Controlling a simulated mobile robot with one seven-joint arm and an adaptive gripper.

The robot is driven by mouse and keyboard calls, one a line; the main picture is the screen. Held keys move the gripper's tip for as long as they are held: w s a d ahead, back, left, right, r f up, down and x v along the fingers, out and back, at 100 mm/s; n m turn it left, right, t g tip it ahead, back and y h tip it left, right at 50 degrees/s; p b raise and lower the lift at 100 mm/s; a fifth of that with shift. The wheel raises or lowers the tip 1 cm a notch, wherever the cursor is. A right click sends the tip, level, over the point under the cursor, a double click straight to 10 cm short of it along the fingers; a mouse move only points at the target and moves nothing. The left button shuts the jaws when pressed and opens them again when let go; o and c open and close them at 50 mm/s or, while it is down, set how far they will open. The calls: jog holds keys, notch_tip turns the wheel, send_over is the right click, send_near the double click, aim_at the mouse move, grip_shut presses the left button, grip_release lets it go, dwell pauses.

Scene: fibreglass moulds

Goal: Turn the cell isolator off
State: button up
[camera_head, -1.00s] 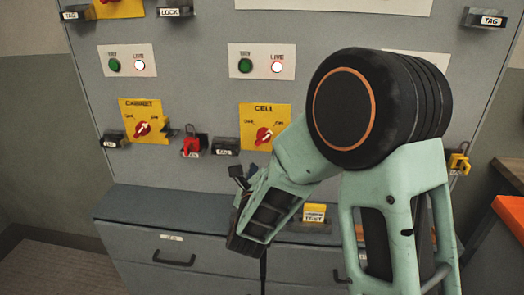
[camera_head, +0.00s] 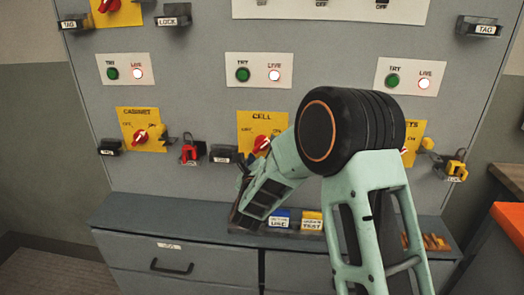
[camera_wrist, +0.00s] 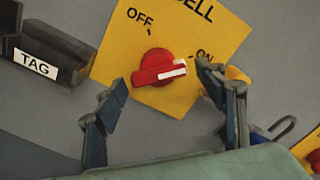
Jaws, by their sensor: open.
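The cell isolator is a red rotary knob (camera_head: 261,143) on a yellow plate marked CELL (camera_head: 262,119). In the wrist view the knob (camera_wrist: 155,68) is close, and its white mark points right, towards ON; OFF is at upper left. My gripper (camera_wrist: 160,92) is open, with one finger to the lower left of the knob and the other to its right. The fingers look apart from the knob. In the head view my gripper (camera_head: 246,170) is just below the plate, its fingertips partly hidden by my arm.
A TAG holder (camera_wrist: 38,62) sticks out left of the plate. The cabinet isolator (camera_head: 141,135) and a red padlock (camera_head: 190,152) are further left. Above the cell plate are a green TRY button (camera_head: 242,74) and a pale LIVE lamp (camera_head: 274,76). A drawer cabinet (camera_head: 170,222) stands below.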

jog(key=shift+c, duration=0.4)
jog(key=c, duration=1.1)
